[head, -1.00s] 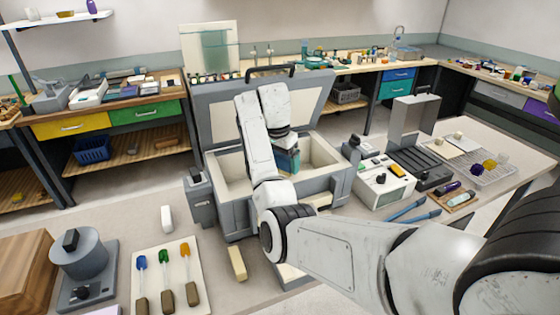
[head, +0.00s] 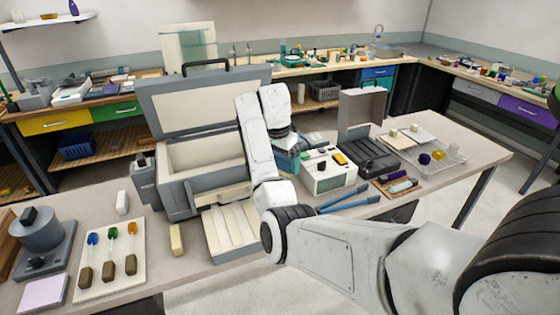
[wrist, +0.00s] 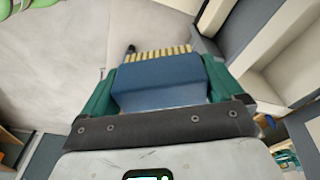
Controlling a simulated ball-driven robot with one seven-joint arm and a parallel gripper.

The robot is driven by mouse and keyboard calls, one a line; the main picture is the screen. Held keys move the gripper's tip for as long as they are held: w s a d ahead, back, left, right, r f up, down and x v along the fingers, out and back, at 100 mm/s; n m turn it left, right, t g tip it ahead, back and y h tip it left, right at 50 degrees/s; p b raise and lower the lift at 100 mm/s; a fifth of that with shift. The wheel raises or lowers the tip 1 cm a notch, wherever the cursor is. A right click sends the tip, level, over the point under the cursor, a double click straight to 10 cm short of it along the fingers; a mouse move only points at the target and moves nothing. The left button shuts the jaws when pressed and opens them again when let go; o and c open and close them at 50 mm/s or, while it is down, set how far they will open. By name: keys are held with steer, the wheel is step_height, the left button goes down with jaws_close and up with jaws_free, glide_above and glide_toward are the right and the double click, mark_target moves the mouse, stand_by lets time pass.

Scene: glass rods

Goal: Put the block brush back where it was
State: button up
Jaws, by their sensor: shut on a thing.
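The block brush (wrist: 160,80) has a blue block body and a row of tan bristles. In the wrist view it sits between the green fingers of my gripper (wrist: 158,84), bristles pointing away from the wrist. My gripper is shut on it. In the head view my gripper (head: 287,158) is just right of the open grey kiln box, left of the white control box. My own arm hides most of the brush there. Which spot the brush came from cannot be told from these frames.
The kiln box (head: 165,192) stands with its lid (head: 205,105) raised. The control box (head: 328,180), blue-handled tools (head: 350,200) and a dark tray-like unit (head: 370,157) are at the right. A board with coloured rods (head: 112,270) lies at the left. Some bare bench shows between them.

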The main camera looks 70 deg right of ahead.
steer(key=w+a+f+n, duration=0.1)
steer(key=a+f+n, duration=0.5)
steer(key=a, duration=1)
steer(key=w+a+f+n+t+y, duration=0.1)
steer(key=a+f+n, duration=0.6)
steer(key=a, duration=0.8)
steer(key=w+a+f+n+t, duration=0.1)
steer(key=w+a+f+n, duration=0.2)
steer(key=a+f+n, duration=0.4)
steer(key=a+n, duration=0.1)
steer(key=a, duration=0.8)
steer(key=shift+w+a+y, duration=0.25)
steer(key=shift+a+y, duration=0.05)
steer(key=shift+a, duration=0.05)
